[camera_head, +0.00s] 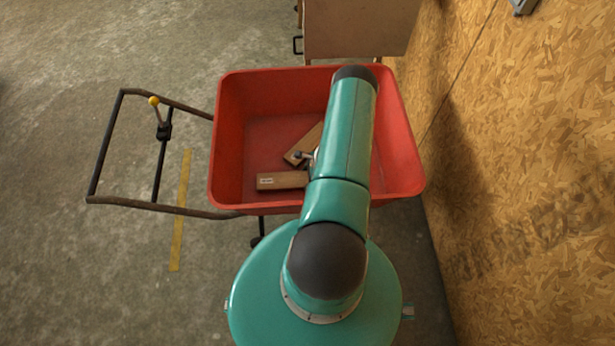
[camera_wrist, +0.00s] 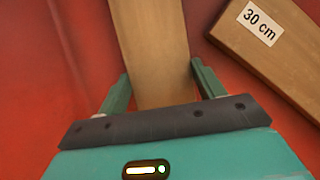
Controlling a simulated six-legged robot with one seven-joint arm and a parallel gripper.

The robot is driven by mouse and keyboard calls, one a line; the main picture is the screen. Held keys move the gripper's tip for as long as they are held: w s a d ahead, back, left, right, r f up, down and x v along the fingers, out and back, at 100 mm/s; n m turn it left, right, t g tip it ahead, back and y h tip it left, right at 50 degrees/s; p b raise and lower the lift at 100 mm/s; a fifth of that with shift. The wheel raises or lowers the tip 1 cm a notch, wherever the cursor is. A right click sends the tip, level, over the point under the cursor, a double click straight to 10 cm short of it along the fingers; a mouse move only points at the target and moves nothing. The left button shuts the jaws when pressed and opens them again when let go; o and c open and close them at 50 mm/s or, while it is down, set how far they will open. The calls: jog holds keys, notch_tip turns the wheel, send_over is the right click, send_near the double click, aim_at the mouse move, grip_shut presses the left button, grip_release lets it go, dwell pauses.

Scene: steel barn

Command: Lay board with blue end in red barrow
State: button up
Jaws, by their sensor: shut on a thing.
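The red barrow (camera_head: 228,135) stands ahead of me, and its red floor fills the background of the wrist view (camera_wrist: 50,60). My gripper (camera_wrist: 160,85) is inside the barrow, shut on a plain brown board (camera_wrist: 150,40) with one finger at each side. No blue end shows on the visible part of this board; its far end is out of the wrist view and its near end is hidden behind my gripper. A tilted board (camera_head: 303,146), partly behind my arm in the head view, appears to be the same one.
A second board (camera_head: 280,181) with a white label lies in the barrow; in the wrist view its label (camera_wrist: 258,23) reads 30 cm. The barrow's handle frame (camera_head: 105,145) reaches left. A wooden box (camera_head: 355,28) stands behind. A chipboard wall (camera_head: 530,150) is close on the right.

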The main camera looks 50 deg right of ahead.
jog(key=shift+f, duration=0.2)
jog(key=o, duration=1.2)
jog(key=v, duration=1.2)
jog(key=shift+r, duration=0.1)
